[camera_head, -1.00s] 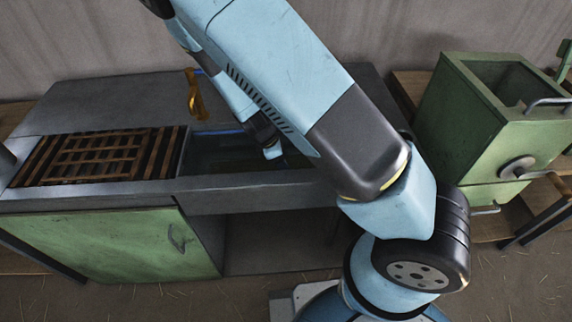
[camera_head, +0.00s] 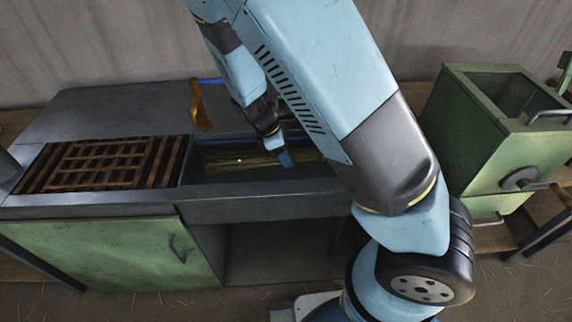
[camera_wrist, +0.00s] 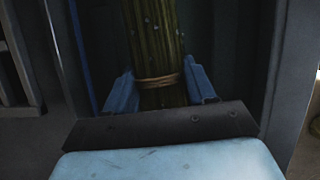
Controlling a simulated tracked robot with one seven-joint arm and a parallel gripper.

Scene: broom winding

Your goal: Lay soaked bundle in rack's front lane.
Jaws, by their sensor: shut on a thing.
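The bundle (camera_head: 245,162) is a long bunch of straw-coloured stalks lying lengthwise in or just above the dark sink basin (camera_head: 210,180). In the wrist view it is a green-brown bundle (camera_wrist: 153,40) with a tie band around it. My gripper (camera_head: 279,150) is shut on it, with a blue finger on each side near the band (camera_wrist: 160,100). My arm hides the bundle's right part. The rack (camera_head: 100,163) is a wooden slatted grid set in the counter left of the basin. I cannot tell its lanes apart clearly.
A brass tap (camera_head: 199,105) stands behind the basin. The grey counter (camera_head: 110,110) behind the rack is clear. A green cabinet door (camera_head: 100,250) is below it. A green bin with a crank (camera_head: 480,130) stands at the right.

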